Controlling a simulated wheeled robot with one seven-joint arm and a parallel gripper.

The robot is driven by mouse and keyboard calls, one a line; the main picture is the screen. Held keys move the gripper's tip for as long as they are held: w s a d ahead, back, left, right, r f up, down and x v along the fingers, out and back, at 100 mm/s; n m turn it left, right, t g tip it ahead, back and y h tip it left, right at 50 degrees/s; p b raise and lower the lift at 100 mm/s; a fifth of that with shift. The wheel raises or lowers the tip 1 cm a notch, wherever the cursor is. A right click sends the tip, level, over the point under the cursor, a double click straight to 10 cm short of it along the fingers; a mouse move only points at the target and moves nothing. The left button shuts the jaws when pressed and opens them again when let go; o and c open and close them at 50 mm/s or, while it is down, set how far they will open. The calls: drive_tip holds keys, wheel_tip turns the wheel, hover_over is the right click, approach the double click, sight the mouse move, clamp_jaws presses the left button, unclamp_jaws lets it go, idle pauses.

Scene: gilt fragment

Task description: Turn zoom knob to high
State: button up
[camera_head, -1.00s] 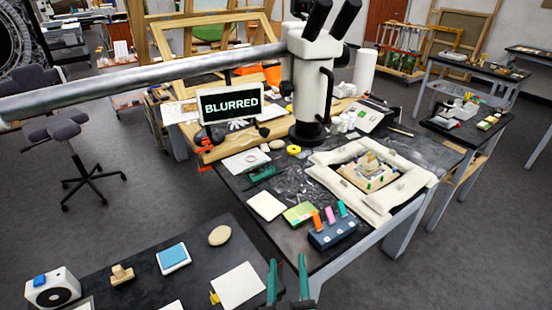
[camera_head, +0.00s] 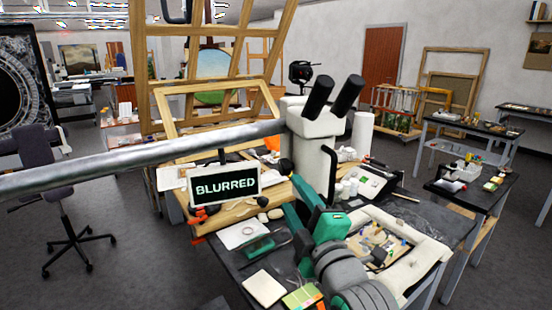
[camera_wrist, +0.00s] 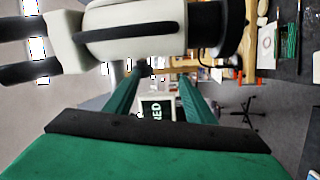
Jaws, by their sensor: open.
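The white microscope (camera_head: 312,150) with two black eyepieces stands on the table in the head view. A dark round knob (camera_head: 286,167) shows on its left side; I cannot tell whether it is the zoom knob. The screen (camera_head: 226,185) hanging left of the microscope reads "BLURRED". My green gripper (camera_head: 296,222) is in front of the microscope's lower part, hiding its base. In the wrist view, my gripper's two fingers (camera_wrist: 162,76) are apart with nothing held between them. The microscope body (camera_wrist: 150,30) lies across the top, and the screen (camera_wrist: 157,110) shows beyond the fingers.
A long metal boom (camera_head: 130,165) reaches from the left to the microscope head. A padded frame (camera_head: 425,245) with small pieces lies on the table at right. Wooden easels (camera_head: 225,75) stand behind.

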sight(279, 164)
wheel_tip(279, 164, up, 3)
drive_tip(key=shift+w+r+n, duration=0.1)
drive_tip(key=shift+n, duration=0.7)
drive_tip(key=shift+w+a+r+n, duration=0.15)
drive_tip(key=shift+r+n, duration=0.15)
drive_tip(key=x, duration=1)
drive_tip(key=shift+w+a+f, duration=0.15)
drive_tip(key=shift+w+a, duration=0.1)
drive_tip(key=c, duration=1.1)
